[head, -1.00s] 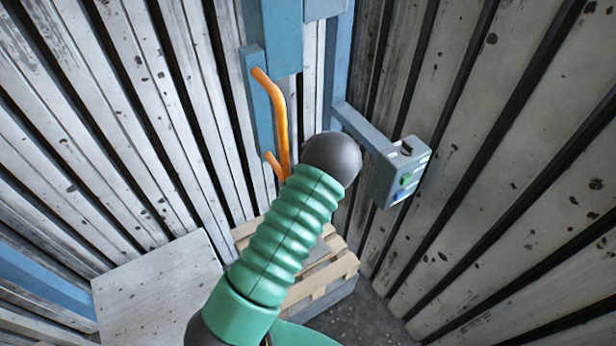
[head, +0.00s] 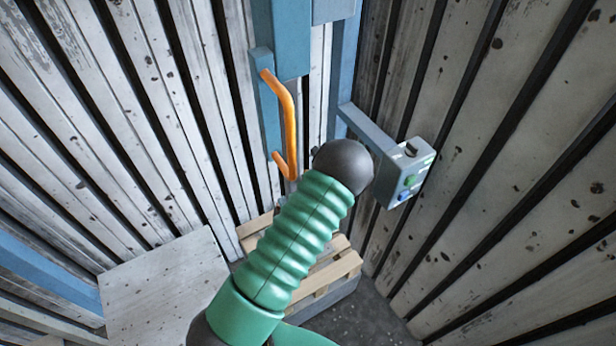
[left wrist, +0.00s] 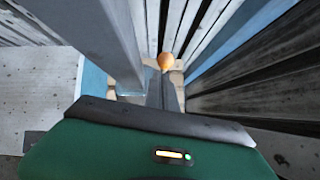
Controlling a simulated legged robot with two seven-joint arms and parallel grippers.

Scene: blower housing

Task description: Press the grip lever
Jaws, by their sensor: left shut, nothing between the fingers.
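The orange grip lever (head: 289,120) is a bent bar on the blue post (head: 265,110) in the upper middle of the head view. Its lower end hooks left, close to my green ribbed arm. In the left wrist view, an orange rounded part (left wrist: 166,61), apparently of the lever, shows just past the fingertips of my left gripper (left wrist: 163,78). The gripper is shut and empty. I cannot tell whether it touches the orange part. In the head view my arm hides most of this gripper. My right gripper is not in view.
A grey control box (head: 404,172) with green and blue buttons juts out on an arm right of the lever, close to my arm's dark joint. A wooden pallet (head: 335,270) lies below. Slatted walls (head: 510,150) close in both sides. A pale panel (head: 165,290) is lower left.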

